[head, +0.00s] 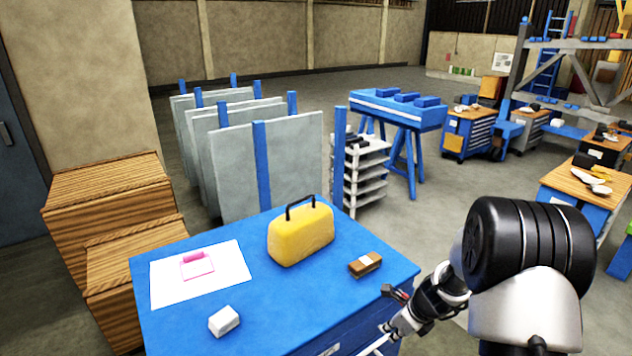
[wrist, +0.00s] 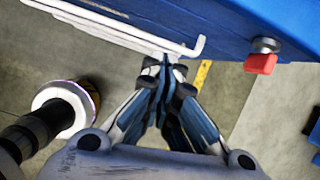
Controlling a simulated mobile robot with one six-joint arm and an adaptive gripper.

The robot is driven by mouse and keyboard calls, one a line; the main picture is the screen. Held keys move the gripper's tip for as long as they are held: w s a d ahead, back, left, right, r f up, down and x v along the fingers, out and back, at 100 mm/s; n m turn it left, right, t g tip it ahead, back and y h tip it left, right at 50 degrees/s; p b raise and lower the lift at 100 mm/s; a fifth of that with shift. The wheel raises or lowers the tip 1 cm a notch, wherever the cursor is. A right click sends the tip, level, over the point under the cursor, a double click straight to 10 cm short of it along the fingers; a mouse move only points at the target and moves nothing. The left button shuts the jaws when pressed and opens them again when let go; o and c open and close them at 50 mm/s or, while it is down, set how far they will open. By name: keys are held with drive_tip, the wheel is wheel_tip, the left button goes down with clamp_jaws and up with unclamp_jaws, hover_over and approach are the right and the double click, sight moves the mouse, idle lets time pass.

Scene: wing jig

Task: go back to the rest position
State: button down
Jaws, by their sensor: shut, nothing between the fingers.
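My gripper (wrist: 163,62) points down in the wrist view, its fingers together and holding nothing. Its tips show close to a white rail (wrist: 130,36) on the side of the blue cabinet (wrist: 215,18); I cannot tell whether they touch it. In the head view my arm comes in from the lower right and reaches to the right side of the blue-topped cabinet (head: 190,320). My fingertips are not clear there.
On the cabinet top are a yellow case (head: 300,235), a wood-backed brush (head: 365,264), a white block (head: 224,320) and a white sheet (head: 220,280) with a pink item (head: 197,266). A red knob (wrist: 261,63) sticks out by the cabinet. Wooden crates (head: 115,195) stand left.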

drive_tip(key=s+a+r+n+b, duration=0.2)
drive_tip(key=s+a+r+n, duration=0.25)
drive_tip(key=r+n, duration=0.2)
drive_tip(key=s+a+r+n+b, duration=0.2)
drive_tip(key=s+a+r+n, duration=0.3)
drive_tip(key=r, duration=0.3)
drive_tip(key=s+r+n+h+b, duration=0.1)
drive_tip(key=s+n+b, duration=0.1)
drive_tip(key=s+n, duration=0.6)
drive_tip(key=s+d+r+n+h+b, duration=0.1)
drive_tip(key=s+r+n+b, duration=0.1)
drive_tip(key=s+n, duration=0.6)
drive_tip(key=s+b, duration=0.1)
drive_tip(key=s, duration=0.4)
drive_tip(key=shift+d+t+h, duration=0.2)
drive_tip(key=shift+t+h, duration=0.1)
drive_tip(key=shift+t, duration=0.1)
drive_tip(key=c, duration=2.4)
unclamp_jaws()
drive_tip(key=shift+n, duration=0.25)
